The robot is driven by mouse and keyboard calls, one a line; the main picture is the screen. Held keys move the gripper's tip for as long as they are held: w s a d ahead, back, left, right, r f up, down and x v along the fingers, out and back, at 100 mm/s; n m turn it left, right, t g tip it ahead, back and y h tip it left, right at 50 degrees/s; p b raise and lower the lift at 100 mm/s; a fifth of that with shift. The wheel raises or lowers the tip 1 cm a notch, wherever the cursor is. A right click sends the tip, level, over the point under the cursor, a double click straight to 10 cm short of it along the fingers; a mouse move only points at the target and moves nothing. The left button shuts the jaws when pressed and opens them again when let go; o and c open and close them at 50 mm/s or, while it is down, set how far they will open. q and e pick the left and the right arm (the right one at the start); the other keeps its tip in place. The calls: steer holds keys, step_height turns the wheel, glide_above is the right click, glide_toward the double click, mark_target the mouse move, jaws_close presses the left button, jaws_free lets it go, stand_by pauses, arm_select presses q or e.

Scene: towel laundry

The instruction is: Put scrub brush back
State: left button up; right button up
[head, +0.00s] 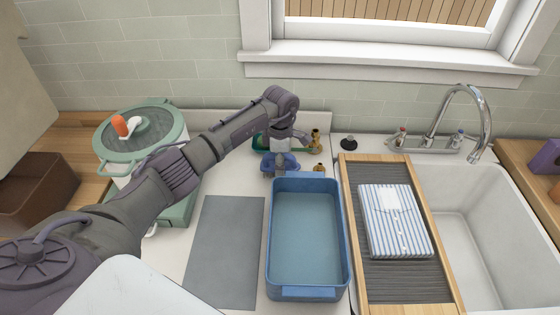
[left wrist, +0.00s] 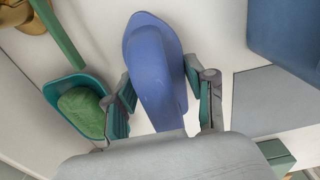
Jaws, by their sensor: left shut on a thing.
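The blue scrub brush (left wrist: 152,62) is between the two fingers of my left gripper (left wrist: 162,98) in the left wrist view, its broad end pointing away from the wrist. In the head view the brush (head: 290,163) shows under my left gripper (head: 280,158), behind the blue basin, close to the counter; I cannot tell whether it touches it. A teal holder (left wrist: 52,93) with a green sponge (left wrist: 82,112) in it lies left of the gripper in the left wrist view. In the head view this holder is mostly hidden behind my arm. My right gripper is out of view.
The blue basin (head: 345,240) stands in front of the gripper, with a grey mat (head: 222,250) to its left. Brass items (head: 315,140) stand just right of the gripper. A green pot (head: 118,165) is at left. A striped towel (head: 397,222) lies beside the sink (head: 470,230).

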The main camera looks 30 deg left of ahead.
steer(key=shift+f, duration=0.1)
arm_select(q)
steer(key=o, duration=0.7)
steer(key=shift+f, duration=0.1)
steer(key=o, duration=0.4)
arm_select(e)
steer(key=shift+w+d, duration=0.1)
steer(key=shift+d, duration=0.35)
